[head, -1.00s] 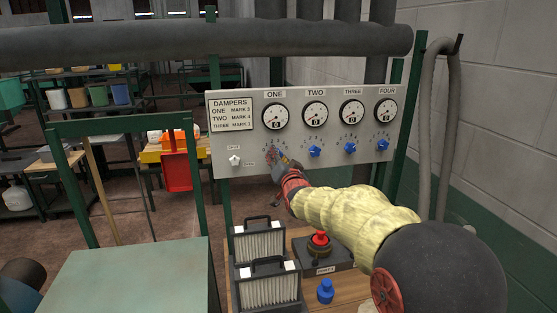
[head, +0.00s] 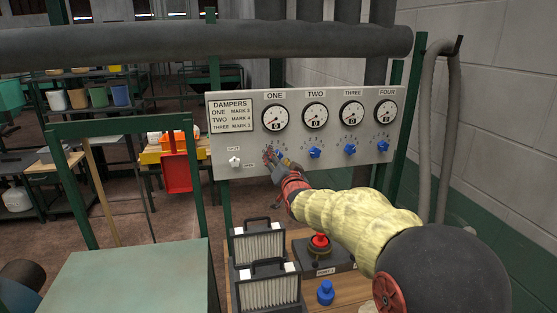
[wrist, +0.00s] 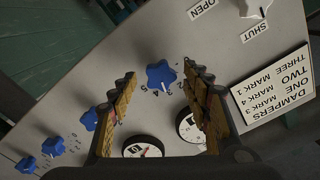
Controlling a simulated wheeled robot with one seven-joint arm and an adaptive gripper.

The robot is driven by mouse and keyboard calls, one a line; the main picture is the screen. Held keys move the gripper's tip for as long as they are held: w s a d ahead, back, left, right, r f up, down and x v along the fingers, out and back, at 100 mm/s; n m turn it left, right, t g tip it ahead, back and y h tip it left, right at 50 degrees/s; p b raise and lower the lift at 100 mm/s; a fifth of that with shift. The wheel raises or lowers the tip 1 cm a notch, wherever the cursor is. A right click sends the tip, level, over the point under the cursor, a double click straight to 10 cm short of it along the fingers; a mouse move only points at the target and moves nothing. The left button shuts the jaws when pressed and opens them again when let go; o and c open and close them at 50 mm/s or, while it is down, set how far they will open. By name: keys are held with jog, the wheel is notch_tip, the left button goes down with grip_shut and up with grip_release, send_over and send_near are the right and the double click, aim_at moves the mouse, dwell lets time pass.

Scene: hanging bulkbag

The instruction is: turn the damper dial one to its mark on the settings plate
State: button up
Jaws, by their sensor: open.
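The settings plate (head: 231,114) reads ONE MARK 3, TWO MARK 4, THREE MARK 1; it shows upside down in the wrist view (wrist: 272,88). Damper dial one (wrist: 162,75) is a blue lobed knob on the grey panel. My gripper (wrist: 160,80) is open, with one finger on each side of this dial; I cannot tell whether they touch it. Scale numbers around the dial are partly hidden, and its pointer is too small to read surely. In the head view my gripper (head: 273,157) is at the panel under gauge one (head: 275,117), mostly covering the dial.
Blue dials two (head: 314,152), three (head: 349,147) and four (head: 382,144) sit to the right. A white open/shut knob (head: 234,161) is at the left. Below stand filters (head: 268,284), a red button (head: 319,241) and a blue knob-topped piece (head: 325,291).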

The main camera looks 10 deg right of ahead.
jog(key=s, duration=1.1)
jog(key=shift+s, duration=0.3)
jog(key=shift+f, duration=0.1)
jog(key=s+f+n+g, duration=0.4)
jog(key=s+f+g, duration=0.5)
jog(key=f, duration=0.7)
jog(key=s+r+n+g, duration=0.1)
jog(key=s+n+g, duration=0.1)
jog(key=s, duration=3)
jog(key=shift+s+r+n+g, duration=0.2)
jog(key=shift+s+n+g, duration=0.1)
jog(key=shift+g, duration=0.4)
jog(key=shift+w+r, duration=0.1)
